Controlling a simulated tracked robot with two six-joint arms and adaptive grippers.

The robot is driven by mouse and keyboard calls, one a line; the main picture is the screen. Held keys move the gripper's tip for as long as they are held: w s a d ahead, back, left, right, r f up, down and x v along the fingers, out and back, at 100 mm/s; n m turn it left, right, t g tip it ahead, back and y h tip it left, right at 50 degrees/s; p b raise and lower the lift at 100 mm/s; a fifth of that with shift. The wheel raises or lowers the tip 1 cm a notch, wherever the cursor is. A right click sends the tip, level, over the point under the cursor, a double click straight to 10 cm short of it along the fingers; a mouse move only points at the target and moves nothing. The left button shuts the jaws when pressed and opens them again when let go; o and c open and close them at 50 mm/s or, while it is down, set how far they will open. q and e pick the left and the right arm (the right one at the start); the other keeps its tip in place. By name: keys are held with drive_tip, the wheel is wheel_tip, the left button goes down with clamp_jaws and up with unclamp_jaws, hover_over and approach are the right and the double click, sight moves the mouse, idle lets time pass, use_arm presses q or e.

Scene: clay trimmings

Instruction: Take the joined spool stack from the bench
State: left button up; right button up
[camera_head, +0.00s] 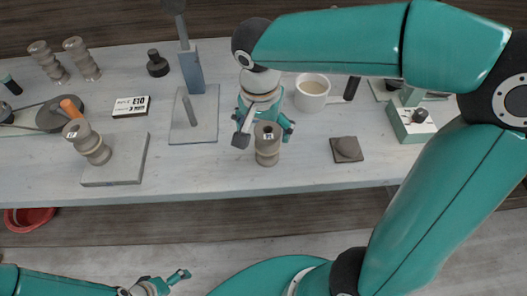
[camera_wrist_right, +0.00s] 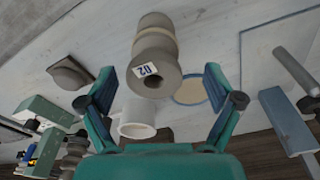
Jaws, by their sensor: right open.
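A grey-brown spool stack (camera_head: 267,150) with a white label near its top end stands on the bench in the head view. My right gripper (camera_head: 264,132) is open close behind it. In the right wrist view the stack (camera_wrist_right: 156,52), with a label reading 02, lies ahead between the spread fingers of my right gripper (camera_wrist_right: 160,85), with gaps on both sides. Nothing is held there. My left gripper (camera_head: 165,284) is low at the bottom left, away from the bench; its finger opening is unclear.
Another stack (camera_head: 90,146) stands on a grey slab (camera_head: 117,173) at left. Two ridged stacks (camera_head: 47,62) (camera_head: 82,58) stand at the back left. A white pot (camera_head: 312,96) is right of my right gripper.

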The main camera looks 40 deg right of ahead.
drive_tip(key=shift+w+d+f, duration=0.1)
drive_tip(key=shift+d+f, duration=0.1)
drive_tip(key=shift+f, duration=0.85)
drive_tip(key=shift+d+f, duration=0.15)
drive_tip(key=shift+f, duration=0.9)
drive_tip(key=shift+w+d+f, duration=0.1)
drive_tip(key=shift+d+f, duration=0.1)
drive_tip(key=shift+f, duration=0.85)
drive_tip(key=shift+s, duration=0.1)
drive_tip(key=c, duration=1.2)
